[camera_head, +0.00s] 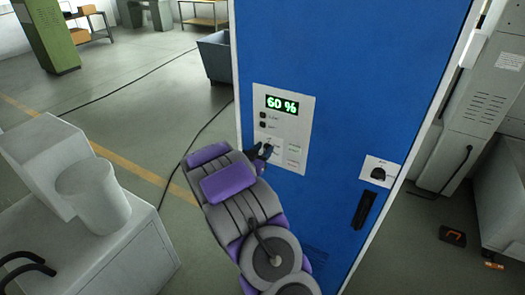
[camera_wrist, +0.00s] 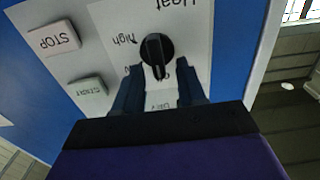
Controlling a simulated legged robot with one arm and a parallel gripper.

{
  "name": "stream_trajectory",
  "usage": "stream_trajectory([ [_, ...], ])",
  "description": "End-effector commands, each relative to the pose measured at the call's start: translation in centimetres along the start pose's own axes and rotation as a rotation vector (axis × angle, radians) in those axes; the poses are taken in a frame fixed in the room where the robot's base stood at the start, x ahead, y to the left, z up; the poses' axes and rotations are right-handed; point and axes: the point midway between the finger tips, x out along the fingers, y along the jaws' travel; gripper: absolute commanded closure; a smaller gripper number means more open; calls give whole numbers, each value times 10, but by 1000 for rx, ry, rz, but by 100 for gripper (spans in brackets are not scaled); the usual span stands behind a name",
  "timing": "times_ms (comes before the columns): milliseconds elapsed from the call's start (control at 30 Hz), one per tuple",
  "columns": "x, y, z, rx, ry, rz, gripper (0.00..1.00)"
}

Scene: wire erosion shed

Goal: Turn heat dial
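The black heat dial (camera_wrist: 157,56) sits on a white panel in the wrist view, with "Heat" and "high" printed near it. Its raised grip runs roughly up and down in that view. My gripper (camera_wrist: 158,72) is open, its two dark fingers apart at the lower left and lower right of the dial. Nothing is held; I cannot tell whether a finger touches the dial. In the head view my gripper (camera_head: 263,152) is at the control panel (camera_head: 296,105), and the dial is mostly hidden there. The green display (camera_head: 282,104) reads 60 %.
STOP (camera_wrist: 53,38) and START (camera_wrist: 87,88) buttons are left of the dial in the wrist view. The panel is on a tall blue cabinet (camera_head: 350,80) with a black handle (camera_head: 364,209). A grey machine (camera_head: 100,215) stands at left; cables cross the floor.

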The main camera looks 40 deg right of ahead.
Motion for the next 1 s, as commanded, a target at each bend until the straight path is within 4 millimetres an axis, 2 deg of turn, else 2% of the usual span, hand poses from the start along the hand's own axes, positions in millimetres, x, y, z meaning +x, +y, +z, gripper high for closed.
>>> stream_trajectory([
  [133, 0, 0, 0, 0, 0, 0, 60],
  [567, 0, 0, 0, -1, 0, 0, 100],
  [1000, -1, -1, 1, 31, 1, -2, 100],
])
